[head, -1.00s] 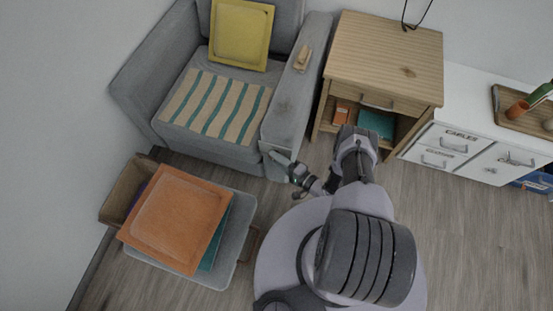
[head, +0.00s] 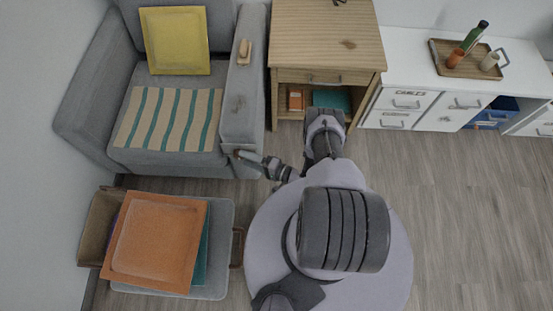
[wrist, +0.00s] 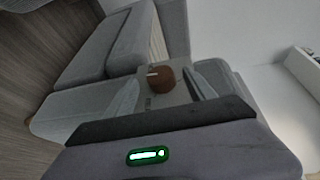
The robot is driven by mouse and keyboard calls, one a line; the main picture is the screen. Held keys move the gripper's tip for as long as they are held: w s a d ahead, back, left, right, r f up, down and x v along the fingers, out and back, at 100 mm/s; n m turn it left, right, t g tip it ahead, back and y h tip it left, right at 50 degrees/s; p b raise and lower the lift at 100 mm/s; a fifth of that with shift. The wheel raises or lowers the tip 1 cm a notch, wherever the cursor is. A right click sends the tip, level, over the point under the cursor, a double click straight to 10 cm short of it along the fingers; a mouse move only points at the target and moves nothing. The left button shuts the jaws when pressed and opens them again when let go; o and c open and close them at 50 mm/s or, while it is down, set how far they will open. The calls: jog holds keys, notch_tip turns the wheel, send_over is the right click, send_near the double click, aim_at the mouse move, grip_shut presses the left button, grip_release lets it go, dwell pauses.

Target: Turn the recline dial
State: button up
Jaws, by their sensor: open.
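The recline dial (wrist: 165,79) is a brown round knob with a white mark on its face, on a pale plate in the wrist view. The plate is on the front of the grey armchair's (head: 241,105) right armrest. My gripper (wrist: 161,82) is open, with one pale finger on each side of the dial. Whether the fingers touch it, I cannot tell. In the head view my gripper (head: 243,156) is at the lower front end of that armrest, and the dial is too small to make out clearly.
A wooden side table (head: 325,35) stands right of the armchair, with a white cabinet (head: 395,95) beyond it. Wooden floor (head: 460,220) is clear at right.

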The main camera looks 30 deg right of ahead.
jog(key=p+v, duration=0.1)
jog(key=v, duration=1.3)
jog(key=shift+s+d, duration=0.15)
jog(key=shift+s, duration=0.2)
